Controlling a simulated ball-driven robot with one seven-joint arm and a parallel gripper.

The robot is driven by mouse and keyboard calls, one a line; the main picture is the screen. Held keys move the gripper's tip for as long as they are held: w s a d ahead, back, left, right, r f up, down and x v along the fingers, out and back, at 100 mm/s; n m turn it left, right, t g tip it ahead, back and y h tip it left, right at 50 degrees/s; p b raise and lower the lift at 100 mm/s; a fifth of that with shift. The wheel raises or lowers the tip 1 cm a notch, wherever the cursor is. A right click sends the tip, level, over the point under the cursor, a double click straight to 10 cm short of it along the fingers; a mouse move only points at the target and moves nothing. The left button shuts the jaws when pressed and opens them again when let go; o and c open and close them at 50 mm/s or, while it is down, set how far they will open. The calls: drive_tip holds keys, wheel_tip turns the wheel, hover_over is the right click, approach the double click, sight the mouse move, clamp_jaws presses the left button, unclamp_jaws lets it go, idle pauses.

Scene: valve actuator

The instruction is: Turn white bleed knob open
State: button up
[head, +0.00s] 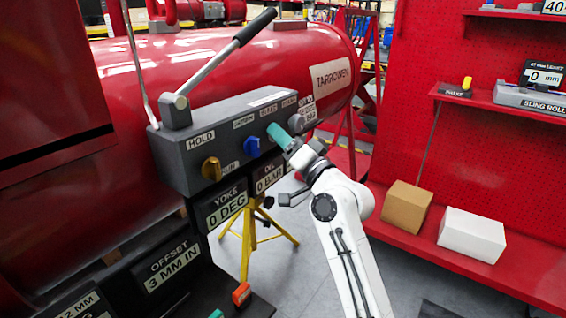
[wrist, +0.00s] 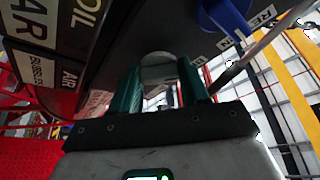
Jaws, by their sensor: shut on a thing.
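The white bleed knob (wrist: 159,70) shows as a pale grey, rounded piece between my teal fingers in the wrist view. My gripper (wrist: 160,84) is shut on it, with one finger on each side. In the head view my gripper (head: 278,134) is at the front of the dark grey valve block (head: 220,137), right of the blue knob (head: 251,146). The fingers hide the held knob there, and its turn angle cannot be read. A pale round part (head: 296,123) shows just right of the fingers.
A yellow knob (head: 211,169) and a long lever (head: 232,50) are on the block's left part. The blue knob (wrist: 226,16) is close to the right finger. A red tank (head: 240,68) lies behind. Boxes (head: 407,206) sit on the red shelf at right.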

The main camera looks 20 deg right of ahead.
drive_tip(key=n+y+b, duration=0.1)
drive_tip(key=n+b, duration=0.2)
drive_tip(key=b, duration=0.3)
drive_tip(key=n+g+y+b, duration=0.1)
drive_tip(key=n+y+b, duration=0.1)
drive_tip(key=n+b, duration=0.2)
drive_tip(key=n+y+b, duration=0.2)
drive_tip(key=n+b, duration=0.1)
drive_tip(key=b, duration=0.4)
drive_tip(key=shift+w+d+f+b, duration=0.15)
drive_tip(key=shift+f+b, duration=0.25)
drive_tip(key=shift+r+n, duration=0.15)
drive_tip(key=shift+n, duration=0.25)
drive_tip(key=o, duration=1.1)
drive_tip(key=shift+r, duration=0.1)
drive_tip(key=shift+c, duration=0.2)
drive_tip(key=p+v, duration=0.2)
drive_tip(key=v, duration=0.9)
drive_tip(key=shift+w, duration=0.1)
